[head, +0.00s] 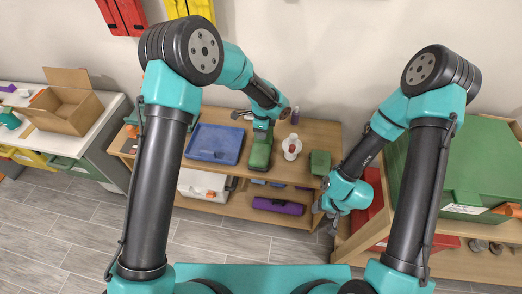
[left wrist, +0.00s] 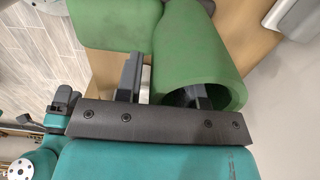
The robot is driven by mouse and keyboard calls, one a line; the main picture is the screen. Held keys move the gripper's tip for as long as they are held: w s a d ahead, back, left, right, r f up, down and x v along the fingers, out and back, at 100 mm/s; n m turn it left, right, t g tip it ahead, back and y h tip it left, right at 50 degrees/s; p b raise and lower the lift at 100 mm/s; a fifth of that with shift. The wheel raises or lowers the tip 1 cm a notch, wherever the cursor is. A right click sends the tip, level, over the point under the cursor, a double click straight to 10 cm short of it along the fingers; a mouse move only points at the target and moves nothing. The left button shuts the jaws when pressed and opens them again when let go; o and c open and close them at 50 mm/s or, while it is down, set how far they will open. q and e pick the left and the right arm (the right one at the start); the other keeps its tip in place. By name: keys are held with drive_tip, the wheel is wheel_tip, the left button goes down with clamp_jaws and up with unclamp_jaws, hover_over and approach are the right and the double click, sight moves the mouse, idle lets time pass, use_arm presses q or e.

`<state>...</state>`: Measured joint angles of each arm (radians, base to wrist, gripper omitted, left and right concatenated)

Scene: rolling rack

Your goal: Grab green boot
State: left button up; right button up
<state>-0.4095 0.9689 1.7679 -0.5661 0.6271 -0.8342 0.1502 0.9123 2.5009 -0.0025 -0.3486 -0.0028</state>
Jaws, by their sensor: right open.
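A green boot (head: 260,153) stands on the wooden rack's top shelf in the head view. In the left wrist view the boot (left wrist: 190,50) fills the upper middle, with its hollow shaft opening facing the camera. My left gripper (head: 262,128) is at the top of the boot. In the left wrist view the left gripper (left wrist: 165,85) looks open, with one finger outside the shaft and the other inside its opening. A gap shows between the outer finger and the boot wall. My right gripper (head: 328,217) is open and empty, low beside the rack's right end.
A blue case (head: 215,143) lies left of the boot; a white and red item (head: 292,147) and a green box (head: 320,162) stand to its right. A purple roll (head: 278,206) lies on the lower shelf (head: 240,207). A large green case (head: 465,165) stands at right.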

use_arm(q)
drive_tip(key=shift+f, duration=0.55)
clamp_jaws()
idle(1.3)
